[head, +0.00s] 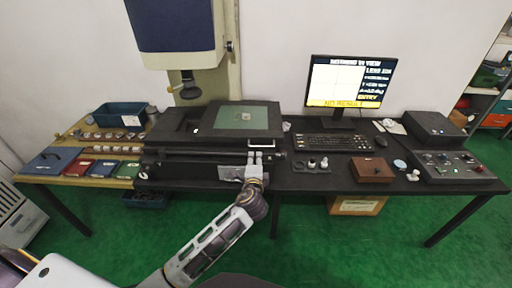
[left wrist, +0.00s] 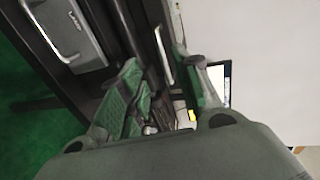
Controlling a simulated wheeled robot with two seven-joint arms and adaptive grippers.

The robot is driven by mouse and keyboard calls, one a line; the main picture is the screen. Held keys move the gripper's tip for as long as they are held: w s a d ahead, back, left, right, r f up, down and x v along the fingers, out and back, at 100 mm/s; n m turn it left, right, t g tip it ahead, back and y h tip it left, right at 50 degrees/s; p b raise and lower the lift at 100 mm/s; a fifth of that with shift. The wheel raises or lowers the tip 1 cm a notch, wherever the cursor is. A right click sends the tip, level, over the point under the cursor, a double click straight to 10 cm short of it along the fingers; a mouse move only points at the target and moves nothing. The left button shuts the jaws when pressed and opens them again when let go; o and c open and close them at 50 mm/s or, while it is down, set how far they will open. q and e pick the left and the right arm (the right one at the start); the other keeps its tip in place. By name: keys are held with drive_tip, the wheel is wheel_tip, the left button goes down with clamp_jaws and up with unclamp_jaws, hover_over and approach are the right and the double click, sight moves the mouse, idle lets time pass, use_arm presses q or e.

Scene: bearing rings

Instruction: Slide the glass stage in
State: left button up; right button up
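The glass stage (head: 262,116), a greenish pane in a dark frame, lies on top of the black measuring machine in the head view. A small pale part sits on the glass. My left gripper (head: 259,157) is at the front edge of the stage, fingers toward the machine. In the left wrist view the left gripper (left wrist: 158,62) is open, its two green-grey fingers apart. A thin silver handle bar (left wrist: 164,55) shows between the fingertips; I cannot tell whether they touch it. My right gripper is not in view.
A column with an optical head (head: 190,90) rises behind the machine. The monitor (head: 348,85) and keyboard (head: 333,142) stand to the right. A blue bin (head: 120,115) and coloured trays are at left. A grey box with a handle (left wrist: 70,35) shows beside the gripper.

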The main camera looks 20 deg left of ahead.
sight(256, 146)
use_arm(q)
drive_tip(key=shift+x, duration=6.2)
drive_tip(key=shift+c, duration=0.5)
clamp_jaws()
